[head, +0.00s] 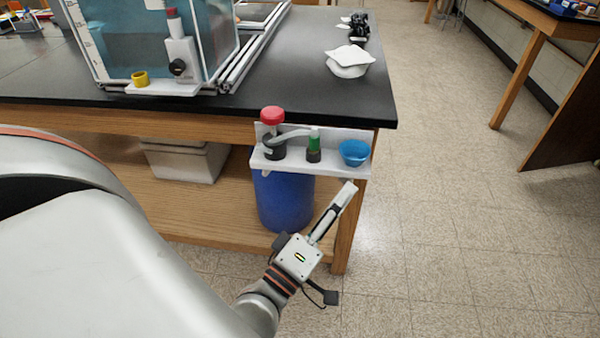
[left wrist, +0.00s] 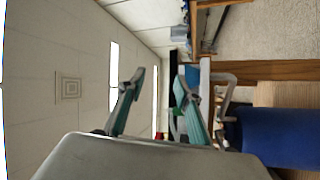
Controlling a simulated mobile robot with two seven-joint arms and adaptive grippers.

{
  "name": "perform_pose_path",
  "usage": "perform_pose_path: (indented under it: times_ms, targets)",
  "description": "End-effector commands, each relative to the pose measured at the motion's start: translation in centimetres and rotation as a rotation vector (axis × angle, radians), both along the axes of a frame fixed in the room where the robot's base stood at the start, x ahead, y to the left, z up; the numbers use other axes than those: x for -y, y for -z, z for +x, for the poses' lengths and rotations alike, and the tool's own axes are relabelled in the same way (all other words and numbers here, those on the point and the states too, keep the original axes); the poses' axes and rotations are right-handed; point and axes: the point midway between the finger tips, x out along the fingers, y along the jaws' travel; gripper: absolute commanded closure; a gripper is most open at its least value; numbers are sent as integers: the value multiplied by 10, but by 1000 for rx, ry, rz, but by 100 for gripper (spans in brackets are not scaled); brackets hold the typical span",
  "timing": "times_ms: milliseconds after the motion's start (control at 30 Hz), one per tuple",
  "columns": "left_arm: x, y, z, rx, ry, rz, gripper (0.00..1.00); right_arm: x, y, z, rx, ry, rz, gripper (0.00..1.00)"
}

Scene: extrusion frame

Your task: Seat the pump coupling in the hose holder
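A white rack (head: 330,166) is fixed to the bench's near end. It carries a dark fitting with a red knob (head: 272,115) and a grey arm or hose, a green-and-black coupling-like piece (head: 314,147), and a blue cup (head: 355,152). I cannot tell for certain which is the pump coupling or the hose holder. My left gripper (head: 346,188) is just below and in front of the rack's right end, apparently apart from it. In the left wrist view its fingers (left wrist: 163,82) are spread with nothing between them; the rack (left wrist: 205,78) shows behind the right finger. My right gripper is not in view.
A blue drum (head: 285,205) stands under the rack on the bench's lower shelf. A water tank (head: 150,45) with a pump unit (head: 182,55) and a yellow cup (head: 140,79) stands on the black benchtop (head: 290,85). Floor right of the bench is clear.

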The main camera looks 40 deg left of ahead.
Motion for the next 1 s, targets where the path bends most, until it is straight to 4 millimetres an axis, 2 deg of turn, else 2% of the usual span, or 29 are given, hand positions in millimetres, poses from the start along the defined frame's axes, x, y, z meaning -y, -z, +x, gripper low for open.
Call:
perform_pose_path:
  times_ms: [33,67,100,200,300,400,500,567,833,933,1000]
  targets:
    - [19,39,-9,-85,56,229,66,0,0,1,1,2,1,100]
    - [30,62,-15,-132,92,366,66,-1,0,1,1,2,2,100]
    - [40,97,-25,-196,141,546,66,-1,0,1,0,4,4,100]
    - [45,174,-56,-339,253,926,66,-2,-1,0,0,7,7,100]
    - [33,233,-87,-449,344,1211,66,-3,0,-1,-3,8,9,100]
    - [18,270,-111,-524,408,1402,66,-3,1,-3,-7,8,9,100]
    - [7,288,-124,-565,440,1503,66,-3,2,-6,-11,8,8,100]
    - [4,292,-128,-576,450,1531,66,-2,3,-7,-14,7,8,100]
    - [3,292,-128,-577,450,1536,66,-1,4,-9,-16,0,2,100]
    - [4,282,-124,-567,440,1533,66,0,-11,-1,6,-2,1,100]
    - [6,268,-121,-556,431,1527,66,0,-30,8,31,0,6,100]
